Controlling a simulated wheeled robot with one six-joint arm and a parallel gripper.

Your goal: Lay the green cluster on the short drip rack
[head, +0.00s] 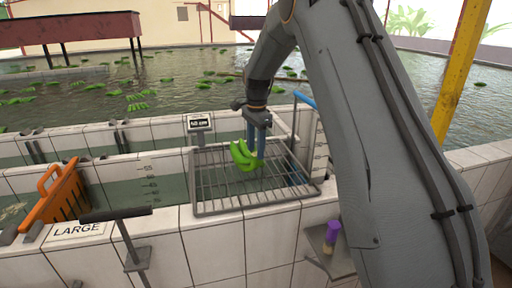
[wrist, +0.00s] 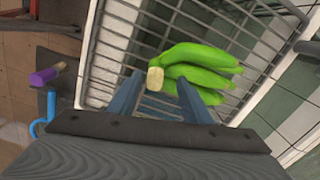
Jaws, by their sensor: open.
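The green cluster (head: 240,154), a bunch of green bananas, appears to lie on the short drip rack (head: 202,197), a grey wire grid, near its middle. My gripper (head: 256,153) points down at the cluster's right side. In the wrist view the cluster (wrist: 198,68) lies over the rack's bars (wrist: 101,66), with its pale cut stem end toward me. The blue fingers of my gripper (wrist: 160,84) are apart, one on each side of the stem end, and do not visibly squeeze it. The exact height of the cluster above the bars is hard to tell.
A small display (head: 199,122) sits behind the rack. A purple-handled tool (head: 332,233) is at the front right. Tiled walls and water basins surround the rack, and more green clusters float behind.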

